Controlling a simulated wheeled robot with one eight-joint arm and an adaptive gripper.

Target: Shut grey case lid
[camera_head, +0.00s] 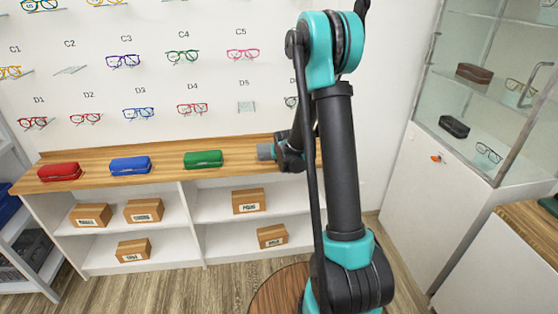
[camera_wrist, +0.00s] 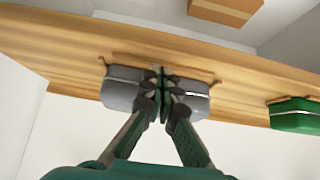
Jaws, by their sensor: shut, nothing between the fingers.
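The grey case (camera_wrist: 120,92) sits on the wooden counter in the wrist view, shown on both sides of my fingers, which hide its middle. A thin pale seam runs along it, like the one on the green case; its lid looks down, but I cannot tell whether it is fully shut. My gripper (camera_wrist: 160,78) is shut and empty, its fingertips in front of the case; I cannot tell whether they touch it. In the head view my arm hides most of that spot, and only a small grey end, perhaps the case, shows beside the arm.
A green case (camera_head: 203,159), a blue case (camera_head: 130,166) and a red case (camera_head: 59,171) stand in a row on the counter (camera_head: 100,157). Cardboard boxes (camera_head: 248,201) lie on the shelves below. A glass cabinet (camera_head: 470,110) stands at the right. Glasses hang on the wall.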

